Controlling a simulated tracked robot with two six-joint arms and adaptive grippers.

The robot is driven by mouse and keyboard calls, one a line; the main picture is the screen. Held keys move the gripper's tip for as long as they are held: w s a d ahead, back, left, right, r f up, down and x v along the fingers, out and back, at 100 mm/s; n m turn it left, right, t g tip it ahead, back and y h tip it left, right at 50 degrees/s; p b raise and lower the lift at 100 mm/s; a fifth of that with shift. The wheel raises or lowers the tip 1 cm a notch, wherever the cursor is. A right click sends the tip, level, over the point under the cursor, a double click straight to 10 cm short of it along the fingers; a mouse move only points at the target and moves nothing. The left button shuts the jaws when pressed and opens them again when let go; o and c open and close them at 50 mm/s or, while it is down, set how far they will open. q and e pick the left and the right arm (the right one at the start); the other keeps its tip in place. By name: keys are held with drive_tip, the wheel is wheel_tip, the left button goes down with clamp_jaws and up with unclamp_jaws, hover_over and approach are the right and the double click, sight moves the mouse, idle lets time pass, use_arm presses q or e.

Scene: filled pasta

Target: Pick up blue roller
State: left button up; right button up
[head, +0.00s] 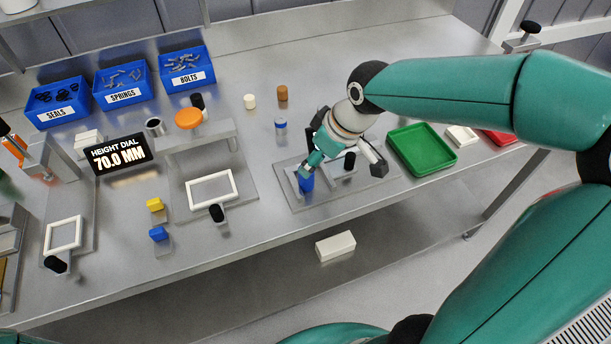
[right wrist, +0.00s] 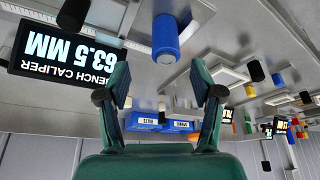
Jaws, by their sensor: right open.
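The blue roller (head: 307,184) stands at the left part of a metal fixture plate near the bench's front edge in the head view, its upper part hidden by my right gripper. In the right wrist view, which is upside down, a blue cylinder (right wrist: 166,42) shows ahead of the fingertips, with clear space between. My right gripper (head: 341,168) is over the fixture with its fingers spread. The right wrist view shows both fingers (right wrist: 160,82) apart with nothing between them. My left gripper is out of view.
A black-knobbed post (head: 349,162) stands close beside the roller. A green tray (head: 422,149) is to the right. A caliper display (right wrist: 62,48) reads 63.5 MM. Blue bins (head: 124,84) line the back left.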

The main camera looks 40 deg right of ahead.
drive_tip(key=shift+a+p+x, duration=0.2)
drive_tip(key=shift+p+x, duration=0.05)
drive_tip(key=shift+x, duration=1.3)
drive_tip(key=shift+a+p+x, duration=0.2)
drive_tip(key=shift+a+x, duration=0.05)
drive_tip(key=shift+x, duration=1.25)
drive_tip(key=shift+r, duration=0.1)
clamp_jaws()
